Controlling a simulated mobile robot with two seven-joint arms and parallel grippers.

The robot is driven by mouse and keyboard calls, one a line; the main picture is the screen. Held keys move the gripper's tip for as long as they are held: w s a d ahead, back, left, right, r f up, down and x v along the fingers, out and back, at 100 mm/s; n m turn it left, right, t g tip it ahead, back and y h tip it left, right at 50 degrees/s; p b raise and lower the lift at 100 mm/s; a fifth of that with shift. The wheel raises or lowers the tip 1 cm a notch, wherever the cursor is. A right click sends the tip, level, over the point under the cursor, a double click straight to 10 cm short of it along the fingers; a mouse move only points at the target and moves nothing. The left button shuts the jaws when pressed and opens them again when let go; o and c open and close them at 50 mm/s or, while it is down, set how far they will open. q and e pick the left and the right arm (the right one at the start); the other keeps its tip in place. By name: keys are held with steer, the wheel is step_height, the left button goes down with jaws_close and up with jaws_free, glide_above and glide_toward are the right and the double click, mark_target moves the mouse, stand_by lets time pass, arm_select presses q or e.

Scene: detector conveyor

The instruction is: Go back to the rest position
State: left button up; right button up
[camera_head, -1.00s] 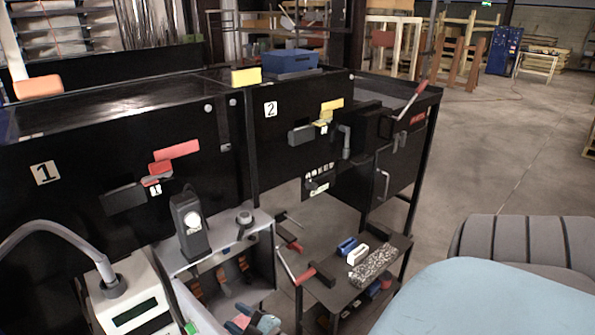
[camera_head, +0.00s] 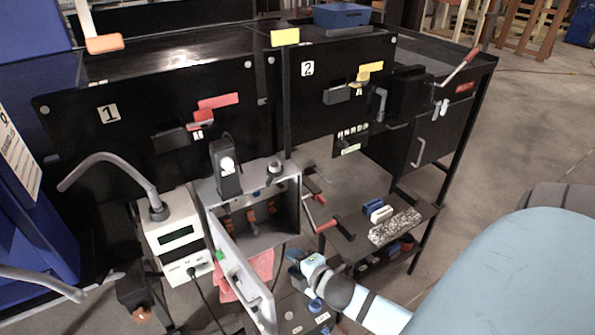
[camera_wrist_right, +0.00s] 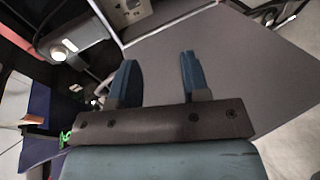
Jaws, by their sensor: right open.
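My right gripper (camera_head: 299,262) is in the lower middle of the head view, in front of the open grey cabinet (camera_head: 243,190) and close to its open door (camera_head: 238,270). In the right wrist view the two blue fingers (camera_wrist_right: 158,62) stand apart with nothing between them. A broad grey surface lies beyond them. My left gripper is not in view.
A black conveyor housing with panels marked 1 (camera_head: 109,114) and 2 (camera_head: 308,69) stands behind. A white meter box (camera_head: 176,237) is left of the cabinet. A low table with a speckled block (camera_head: 396,227) is to the right. Open floor lies at far right.

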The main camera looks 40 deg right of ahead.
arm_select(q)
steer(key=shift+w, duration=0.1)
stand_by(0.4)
arm_select(e)
steer(key=s+a+r+m+g+y, duration=0.1)
steer(key=s+a+r+m+g, duration=0.2)
steer(key=s+a+m+g, duration=0.35)
steer(key=s+a+r+m+g, duration=0.35)
steer(key=s+m, duration=0.45)
steer(key=s, duration=0.3)
arm_select(q)
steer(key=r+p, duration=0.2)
steer(key=p, duration=0.1)
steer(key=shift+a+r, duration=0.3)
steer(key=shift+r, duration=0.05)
arm_select(e)
steer(key=w+a+f+n+t+y, duration=0.1)
steer(key=w+a+f+t+y, duration=0.2)
steer(key=f, duration=0.7)
steer(key=w+a+t, duration=0.2)
steer(key=a+t, duration=0.1)
steer(key=t, duration=0.1)
steer(key=shift+w+a+f, duration=0.3)
steer(key=shift+w+a, duration=0.05)
steer(key=shift+w, duration=0.05)
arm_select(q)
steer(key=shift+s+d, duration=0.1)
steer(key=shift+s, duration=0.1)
arm_select(e)
steer(key=shift+n, duration=0.25)
